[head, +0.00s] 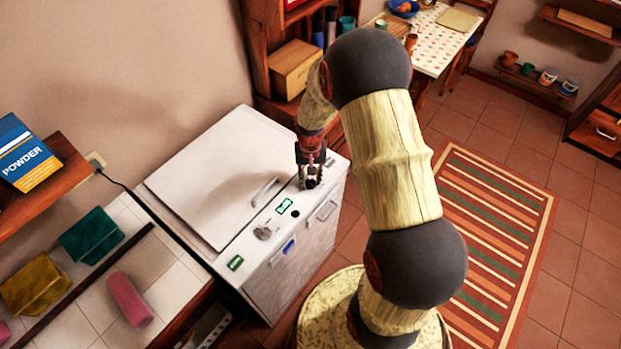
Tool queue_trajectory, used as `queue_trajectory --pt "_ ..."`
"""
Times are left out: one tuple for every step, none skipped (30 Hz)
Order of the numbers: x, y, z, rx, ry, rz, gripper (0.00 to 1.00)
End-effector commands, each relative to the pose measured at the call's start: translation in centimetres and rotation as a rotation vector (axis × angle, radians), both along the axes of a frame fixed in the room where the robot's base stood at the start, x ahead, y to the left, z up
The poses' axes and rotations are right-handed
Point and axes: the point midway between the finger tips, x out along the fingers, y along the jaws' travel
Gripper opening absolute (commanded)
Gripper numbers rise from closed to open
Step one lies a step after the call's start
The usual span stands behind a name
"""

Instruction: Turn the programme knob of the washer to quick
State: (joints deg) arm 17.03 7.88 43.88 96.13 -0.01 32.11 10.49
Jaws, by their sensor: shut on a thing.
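The white washer (215,185) stands against the wall, its lid with a bar handle (265,191) closed. Along its front top strip is a small grey knob (263,232) with a green label on each side, one to the upper right (284,206) and one to the lower left (235,262). Their text is too small to read. My gripper (311,184) points down at the right end of this strip, apart from the grey knob. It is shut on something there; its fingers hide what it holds.
A shelf with a powder box (24,153) is at left. A tiled counter (150,262) holds coloured bundles. A wooden cabinet (268,60) stands behind. A striped rug (497,235) lies at right on open floor.

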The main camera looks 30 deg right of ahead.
Motion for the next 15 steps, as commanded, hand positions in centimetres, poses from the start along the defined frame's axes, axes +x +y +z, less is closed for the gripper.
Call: queue_trajectory --pt "0.04 0.05 0.02 0.001 0.0 -0.013 0.02" --pt "0.04 0.05 0.01 0.001 0.0 -0.02 0.02" --pt "0.04 0.05 0.01 0.001 0.0 -0.027 0.02" --pt "0.04 0.05 0.01 0.001 0.0 -0.031 0.02" --pt "0.04 0.05 0.01 0.001 0.0 -0.035 0.02" --pt "0.04 0.05 0.01 0.001 0.0 -0.04 0.02" --pt "0.04 0.05 0.01 0.001 0.0 -0.042 0.02" --pt "0.04 0.06 0.01 0.001 0.0 -0.044 0.02" --pt "0.04 0.05 0.01 0.001 0.0 -0.045 0.02" --pt "0.04 0.06 0.01 0.001 0.0 -0.046 0.02" --pt "0.05 0.05 0.01 0.001 0.0 -0.046 0.02" --pt "0.04 0.06 0.01 0.001 0.0 -0.046 0.02" --pt "0.05 0.05 0.01 0.001 0.0 -0.046 0.02" --pt "0.05 0.05 0.01 0.001 0.0 -0.045 0.02" --pt "0.05 0.05 0.01 0.001 0.0 -0.045 0.02"
